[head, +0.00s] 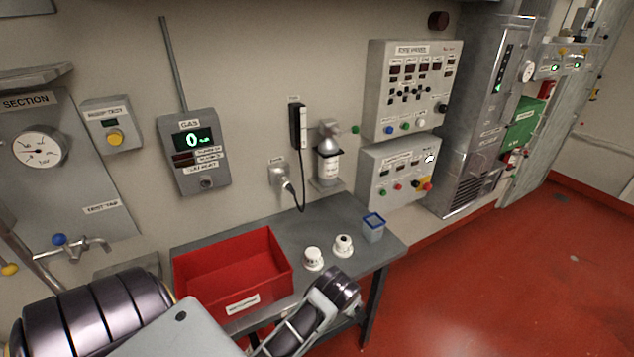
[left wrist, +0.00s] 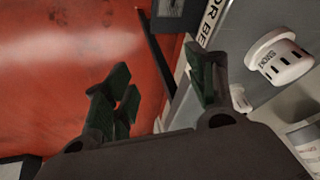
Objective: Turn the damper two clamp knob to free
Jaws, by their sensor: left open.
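I cannot pick out a damper two clamp knob in either view; labels are too small to read. A tall metal cabinet (head: 478,120) with a louvred lower part stands at the right of the head view. My left arm crosses the bottom of the head view. My right gripper is in neither view.
A grey table (head: 330,215) bears a red tray (head: 228,268), two white round units (head: 314,258) and a small blue-rimmed cup (head: 373,228). Two control panels (head: 410,90) and a gas display (head: 193,150) are on the wall. Red floor (head: 490,280) at right is clear.

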